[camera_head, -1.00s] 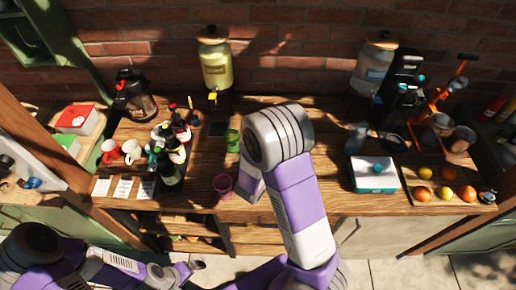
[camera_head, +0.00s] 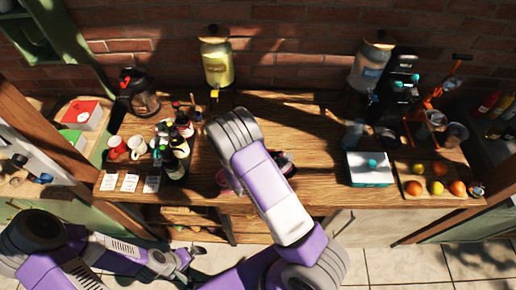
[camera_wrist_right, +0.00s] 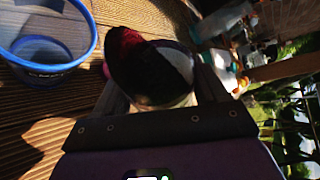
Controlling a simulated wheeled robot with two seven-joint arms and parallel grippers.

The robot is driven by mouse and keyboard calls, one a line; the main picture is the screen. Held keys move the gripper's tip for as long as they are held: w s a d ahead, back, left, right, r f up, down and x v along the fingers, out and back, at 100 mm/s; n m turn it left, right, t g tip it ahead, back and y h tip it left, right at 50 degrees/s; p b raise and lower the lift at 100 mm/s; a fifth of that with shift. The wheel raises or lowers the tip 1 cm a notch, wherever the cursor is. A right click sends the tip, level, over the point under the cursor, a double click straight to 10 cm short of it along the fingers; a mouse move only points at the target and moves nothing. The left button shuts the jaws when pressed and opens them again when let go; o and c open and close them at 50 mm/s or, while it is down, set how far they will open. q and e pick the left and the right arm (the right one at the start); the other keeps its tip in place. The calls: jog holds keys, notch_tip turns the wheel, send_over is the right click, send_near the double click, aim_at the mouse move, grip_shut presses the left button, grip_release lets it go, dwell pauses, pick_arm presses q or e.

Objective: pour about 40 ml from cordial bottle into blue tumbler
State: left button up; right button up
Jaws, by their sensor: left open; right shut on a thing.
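My right gripper (camera_wrist_right: 162,100) is shut on a dark bottle (camera_wrist_right: 150,70) with red and white patches, seen close up in the right wrist view. I take it for the cordial bottle; its mouth and any liquid are not clear. The blue tumbler (camera_wrist_right: 42,45), clear with a blue rim, stands on the wooden table left of the bottle, apart from it in the picture. I see no liquid stream. In the head view my right forearm hides the right gripper and I cannot make out the tumbler. My left gripper (camera_head: 193,256) is open and empty, low in front of the counter.
A pink cup (camera_head: 222,180) stands beside my right arm. Several dark bottles (camera_head: 174,155) and two mugs (camera_head: 137,147) crowd the left. A teal-and-white box (camera_head: 370,170) and a fruit board (camera_head: 435,180) are at right. The counter's middle right is clear.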

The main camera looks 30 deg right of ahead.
aim_at(288, 165)
jog(key=shift+s+d+r+n+g+h+p, duration=0.15)
jog(key=shift+s+r+n+g+h+p, duration=0.15)
jog(key=shift+s+r+n+g+p, duration=0.35)
jog(key=shift+w+f, duration=0.15)
jog(key=shift+f, duration=0.1)
jog(key=shift+d+n+h, duration=0.1)
jog(key=shift+n+h, duration=0.3)
jog(key=shift+n, duration=0.05)
jog(key=shift+s+r+n+g+p, duration=0.3)
jog(key=shift+r+p, duration=0.25)
jog(key=shift+p, duration=0.15)
jog(key=shift+d+r+p, duration=0.1)
jog(key=shift+r+p, duration=0.15)
jog(key=shift+p, duration=0.05)
jog(key=shift+r+n+h, duration=0.1)
jog(key=shift+n+h, duration=0.2)
jog(key=shift+n+g, duration=0.25)
jog(key=shift+n, duration=0.05)
jog(key=shift+s+p, duration=0.3)
jog(key=shift+s+d, duration=0.2)
jog(key=shift+s, duration=0.35)
